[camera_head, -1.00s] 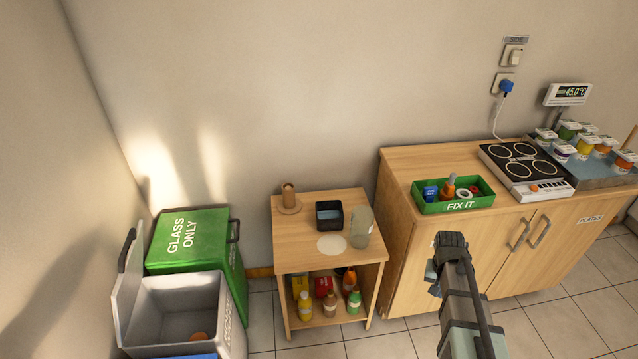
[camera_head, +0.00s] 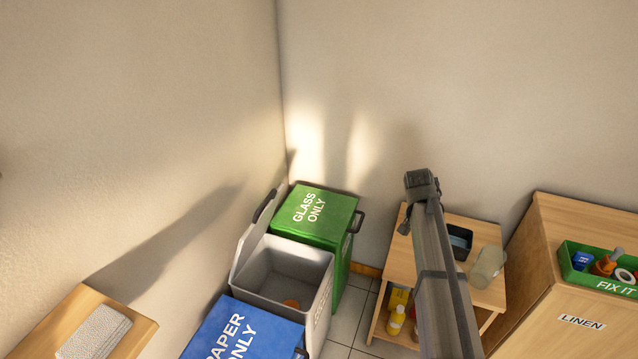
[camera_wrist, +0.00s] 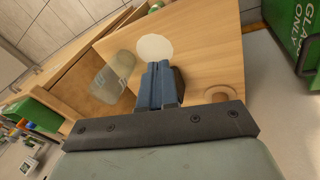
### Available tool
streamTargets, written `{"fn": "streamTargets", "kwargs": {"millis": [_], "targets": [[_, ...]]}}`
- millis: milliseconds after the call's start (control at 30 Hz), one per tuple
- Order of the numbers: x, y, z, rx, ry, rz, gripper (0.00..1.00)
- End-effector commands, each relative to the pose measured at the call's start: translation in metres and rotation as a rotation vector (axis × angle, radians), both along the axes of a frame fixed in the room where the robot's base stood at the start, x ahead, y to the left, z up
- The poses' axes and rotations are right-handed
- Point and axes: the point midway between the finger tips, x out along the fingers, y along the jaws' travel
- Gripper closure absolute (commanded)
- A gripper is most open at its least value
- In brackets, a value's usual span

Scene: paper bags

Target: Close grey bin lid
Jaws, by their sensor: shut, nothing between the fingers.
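The grey bin (camera_head: 318,288) stands between the green and blue bins in the head view. Its lid (camera_head: 250,237) is open, tilted up on the left side near the wall, with a dark handle at its top edge. A small orange-brown item (camera_head: 291,303) lies inside the bin. My arm reaches up at the right of the bin, over the small wooden table; the fingers are hidden there. In the wrist view my gripper (camera_wrist: 158,72) is shut and empty above the small table, apart from the bin and lid. The wrist view does not show the grey bin clearly.
A green "GLASS ONLY" bin (camera_head: 316,216) stands behind the grey bin, a blue "PAPER ONLY" bin (camera_head: 242,332) in front. The small table (camera_head: 488,300) holds a dark container (camera_head: 460,240) and a translucent jar (camera_head: 487,266). A wooden cabinet (camera_head: 545,318) stands at right.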

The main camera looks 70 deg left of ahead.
Motion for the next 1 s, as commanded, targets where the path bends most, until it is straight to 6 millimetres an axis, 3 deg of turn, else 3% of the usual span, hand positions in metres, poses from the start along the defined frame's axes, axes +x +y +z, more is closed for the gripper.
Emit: {"fn": "streamTargets", "kwargs": {"millis": [33, 100, 267, 500, 800, 900, 1000], "targets": [[-0.016, 0.027, 0.009, 0.0, -0.011, 0.02, 1.0], [-0.039, 0.053, 0.021, -0.001, -0.025, 0.037, 1.0], [-0.097, 0.112, 0.049, 0.003, -0.059, 0.076, 1.0], [-0.198, 0.188, 0.094, 0.017, -0.111, 0.134, 1.0], [-0.344, 0.259, 0.154, 0.049, -0.17, 0.199, 1.0], [-0.386, 0.273, 0.17, 0.059, -0.187, 0.214, 1.0], [-0.415, 0.28, 0.182, 0.067, -0.197, 0.226, 1.0]]}}
